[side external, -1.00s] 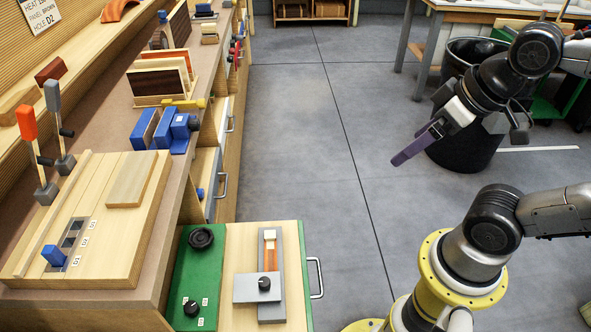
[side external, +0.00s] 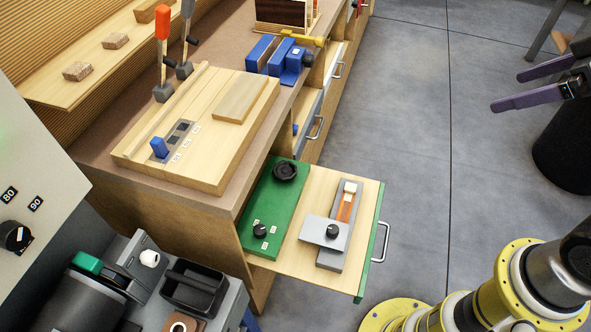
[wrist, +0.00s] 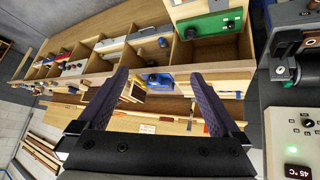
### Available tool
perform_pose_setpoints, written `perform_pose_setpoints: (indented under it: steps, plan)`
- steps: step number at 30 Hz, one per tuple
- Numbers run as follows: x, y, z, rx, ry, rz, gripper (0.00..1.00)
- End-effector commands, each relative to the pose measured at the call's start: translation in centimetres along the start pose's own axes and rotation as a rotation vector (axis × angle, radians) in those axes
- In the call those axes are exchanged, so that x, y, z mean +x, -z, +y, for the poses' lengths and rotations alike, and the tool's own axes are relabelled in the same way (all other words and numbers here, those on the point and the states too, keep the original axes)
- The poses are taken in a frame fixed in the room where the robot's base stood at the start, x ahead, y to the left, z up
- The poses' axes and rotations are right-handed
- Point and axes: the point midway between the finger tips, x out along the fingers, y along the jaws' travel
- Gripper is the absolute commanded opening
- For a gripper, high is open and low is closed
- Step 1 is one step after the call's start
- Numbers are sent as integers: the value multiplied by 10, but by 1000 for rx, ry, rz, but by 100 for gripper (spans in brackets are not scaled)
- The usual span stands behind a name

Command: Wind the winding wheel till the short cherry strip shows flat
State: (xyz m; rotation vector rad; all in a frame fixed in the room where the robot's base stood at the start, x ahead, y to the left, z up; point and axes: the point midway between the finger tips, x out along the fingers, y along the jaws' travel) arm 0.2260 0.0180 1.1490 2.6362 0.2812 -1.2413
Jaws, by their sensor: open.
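A black round wheel (side external: 285,171) sits at the far end of a green panel (side external: 273,203) in an open drawer; it looks like the winding wheel. A reddish-brown strip (side external: 345,208), likely the cherry strip, lies in a grey channel beside the panel. A pale block caps its far end, and a grey plate with a black knob (side external: 332,231) crosses the channel and hides part of it. My gripper (side external: 506,91) is open and empty, over the floor well to the right of the drawer. In the wrist view my two purple fingers (wrist: 160,73) stand wide apart.
A smaller black knob (side external: 260,230) with white labels sits at the panel's near end. The drawer handle (side external: 384,241) sticks out to the right. A wooden board with two levers stands on the bench above the drawer. Open floor (side external: 418,140) separates gripper and drawer.

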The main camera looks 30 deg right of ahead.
Motion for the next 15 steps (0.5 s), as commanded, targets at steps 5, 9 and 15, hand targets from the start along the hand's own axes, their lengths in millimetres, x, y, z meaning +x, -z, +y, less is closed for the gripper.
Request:
perform_pose_setpoints:
  steps: [5, 9, 15]
  plan:
    - [22, 62, 2, -115, 45, 47, 100]
    - [55, 110, 2, -200, 84, 71, 100]
    - [130, 168, -5, -306, 140, 80, 100]
